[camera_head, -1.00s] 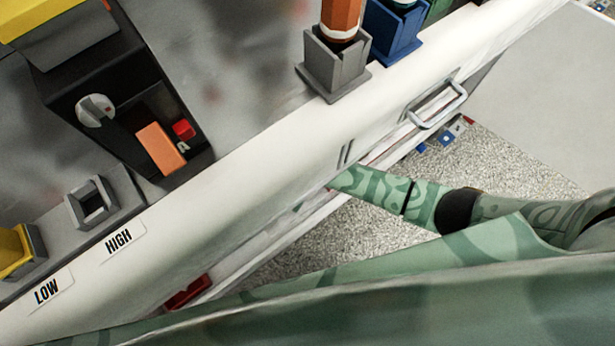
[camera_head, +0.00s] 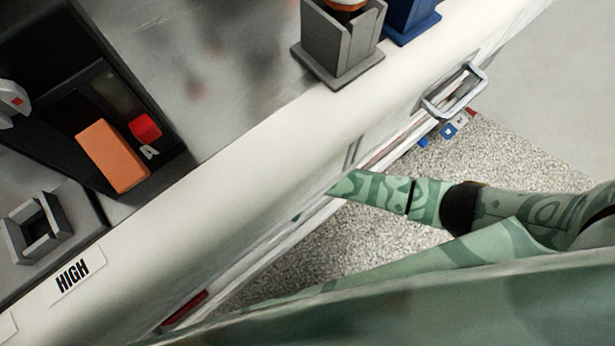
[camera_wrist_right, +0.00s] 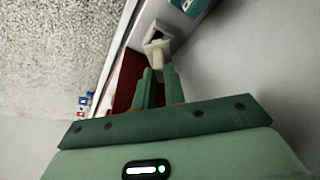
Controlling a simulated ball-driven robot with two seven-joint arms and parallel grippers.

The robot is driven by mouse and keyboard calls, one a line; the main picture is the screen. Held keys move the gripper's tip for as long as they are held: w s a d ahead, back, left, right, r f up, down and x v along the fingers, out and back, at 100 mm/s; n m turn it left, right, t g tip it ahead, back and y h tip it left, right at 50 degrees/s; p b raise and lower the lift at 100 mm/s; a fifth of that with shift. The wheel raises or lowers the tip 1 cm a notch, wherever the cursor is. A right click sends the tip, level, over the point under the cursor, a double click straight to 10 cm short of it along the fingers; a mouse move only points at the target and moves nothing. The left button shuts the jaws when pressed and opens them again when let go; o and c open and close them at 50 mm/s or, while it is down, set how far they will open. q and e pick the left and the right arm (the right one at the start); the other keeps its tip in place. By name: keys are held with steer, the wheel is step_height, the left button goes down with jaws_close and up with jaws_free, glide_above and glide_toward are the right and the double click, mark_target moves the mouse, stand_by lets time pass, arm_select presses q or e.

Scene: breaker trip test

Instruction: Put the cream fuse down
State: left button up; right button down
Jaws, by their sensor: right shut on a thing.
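The cream fuse (camera_wrist_right: 158,47) shows in the right wrist view, beyond the ends of two green fingers. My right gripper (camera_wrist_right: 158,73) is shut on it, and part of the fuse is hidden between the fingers. The head view shows a green patterned arm reaching in from the right, its far end disappearing behind the counter's front edge; no gripper or cream fuse shows there. My left gripper is in neither view.
A square grey empty socket (camera_head: 38,228) stands behind the HIGH label (camera_head: 73,275). A dark recess holds an orange block (camera_head: 112,156) and a red button (camera_head: 145,127). Grey (camera_head: 341,45) and blue holders (camera_head: 412,18) stand farther right. A handle (camera_head: 455,91) sticks out from the front.

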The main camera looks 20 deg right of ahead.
steer(key=shift+f, duration=0.25)
steer(key=c, duration=1.5)
jaws_free()
steer(key=shift+o, duration=0.2)
steer(key=shift+r, duration=0.1)
steer(key=v, duration=0.1)
steer(key=p+v, duration=0.1)
steer(key=shift+w+r, duration=0.15)
steer(key=shift+r, duration=0.35)
arm_select(q)
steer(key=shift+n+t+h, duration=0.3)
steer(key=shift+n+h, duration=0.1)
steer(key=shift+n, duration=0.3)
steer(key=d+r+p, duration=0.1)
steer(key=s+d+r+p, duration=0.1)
steer(key=p, duration=0.1)
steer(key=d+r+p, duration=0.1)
steer(key=p, duration=0.1)
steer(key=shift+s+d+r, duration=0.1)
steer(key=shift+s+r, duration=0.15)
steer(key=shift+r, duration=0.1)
arm_select(e)
steer(key=v, duration=0.5)
steer(key=shift+s+a+r, duration=0.1)
steer(key=shift+s+r, duration=0.1)
steer(key=shift+r, duration=0.05)
steer(key=shift+f, duration=0.1)
